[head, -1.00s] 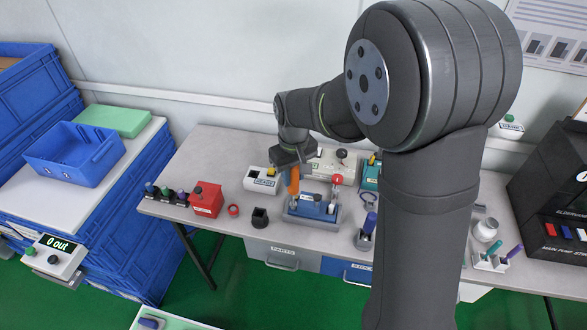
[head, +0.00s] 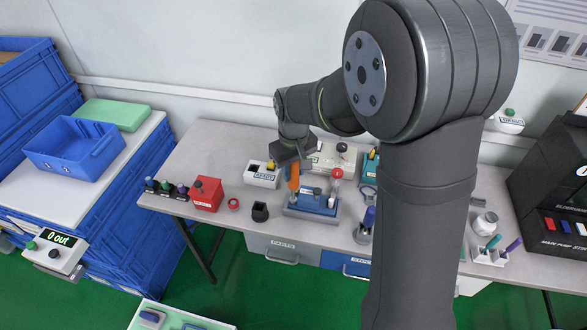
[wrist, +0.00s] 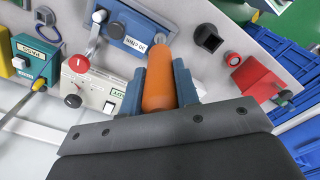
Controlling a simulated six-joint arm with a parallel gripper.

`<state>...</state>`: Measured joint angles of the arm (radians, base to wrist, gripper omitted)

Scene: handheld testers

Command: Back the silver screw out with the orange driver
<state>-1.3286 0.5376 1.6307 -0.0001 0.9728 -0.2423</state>
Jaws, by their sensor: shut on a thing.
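The orange driver (head: 294,178) stands roughly upright at the left side of the blue fixture (head: 300,210) on the bench. My gripper (head: 292,164) is above it, shut on its handle. In the wrist view the orange handle (wrist: 159,78) sits between the two blue-grey fingers of my gripper (wrist: 158,92). The fixture also shows in the wrist view (wrist: 137,22), with a white label and a metal lever. The driver's tip and the silver screw cannot be made out; I cannot tell whether they touch.
A red box (head: 207,194), a red ring (head: 233,203) and a black cup (head: 260,211) stand left of the fixture. A white box with a yellow switch (head: 262,174) is close behind on the left.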

